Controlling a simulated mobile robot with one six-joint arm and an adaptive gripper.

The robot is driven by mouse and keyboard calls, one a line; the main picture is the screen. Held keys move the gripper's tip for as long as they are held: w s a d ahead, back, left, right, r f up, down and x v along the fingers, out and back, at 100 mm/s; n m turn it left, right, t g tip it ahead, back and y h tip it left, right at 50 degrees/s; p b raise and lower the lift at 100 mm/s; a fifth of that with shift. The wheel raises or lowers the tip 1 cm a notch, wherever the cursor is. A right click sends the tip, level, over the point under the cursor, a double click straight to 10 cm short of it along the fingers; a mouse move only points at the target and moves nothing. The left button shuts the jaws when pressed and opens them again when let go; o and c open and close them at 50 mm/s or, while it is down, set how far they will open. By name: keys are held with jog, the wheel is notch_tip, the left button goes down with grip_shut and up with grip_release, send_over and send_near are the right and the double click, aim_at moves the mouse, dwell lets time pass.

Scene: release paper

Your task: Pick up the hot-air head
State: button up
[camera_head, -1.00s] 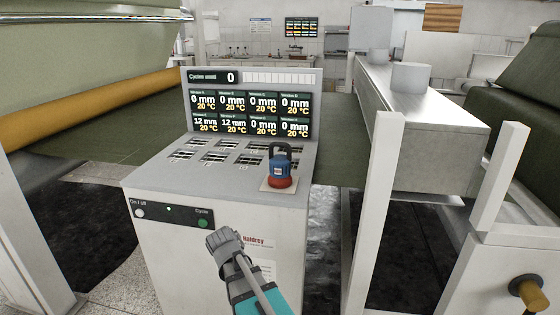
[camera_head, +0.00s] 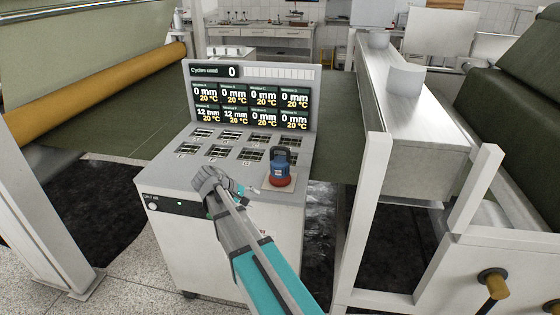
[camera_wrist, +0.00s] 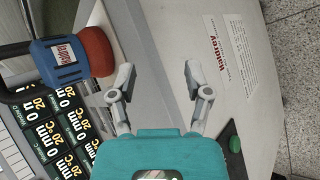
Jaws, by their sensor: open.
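The hot-air head (camera_head: 279,170) stands upright on a pale square pad on the console top, at its right side. It has a blue body, a red base and a dark handle. In the wrist view the hot-air head (camera_wrist: 72,58) appears at the upper left, turned sideways by the camera angle. My gripper (camera_wrist: 158,74) is open and empty, its two grey fingers apart. The hot-air head lies outside them, left of the left finger.
The console top (camera_head: 178,174) has several slotted vents, with a display panel (camera_head: 247,97) rising behind. A white frame post (camera_head: 362,215) and a long metal housing (camera_head: 425,130) stand to the right. A green button (camera_wrist: 234,144) shows in the wrist view.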

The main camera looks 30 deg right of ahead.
jog(key=w+r+h+p, duration=0.1)
jog(key=w+r+p, duration=0.1)
jog(key=r, duration=0.3)
jog(key=w+d+r+n+h+p, duration=0.1)
jog(key=w+r+p, duration=0.2)
jog(key=r+p, duration=0.2)
jog(key=w+r+h+p, duration=0.2)
jog(key=r+p, duration=0.1)
jog(key=r, duration=0.4)
jog(key=shift+w+d, duration=0.15)
jog(key=shift+d, duration=0.1)
jog(key=b, duration=0.3)
send_near(277, 148)
jog(key=x, duration=0.4)
jog(key=shift+f, duration=0.25)
jog(key=shift+x, duration=0.85)
jog(key=shift+d, duration=0.2)
jog(key=shift+b+x, duration=0.9)
jog(key=shift+x, duration=1.55)
jog(key=shift+r, duration=0.15)
grip_shut()
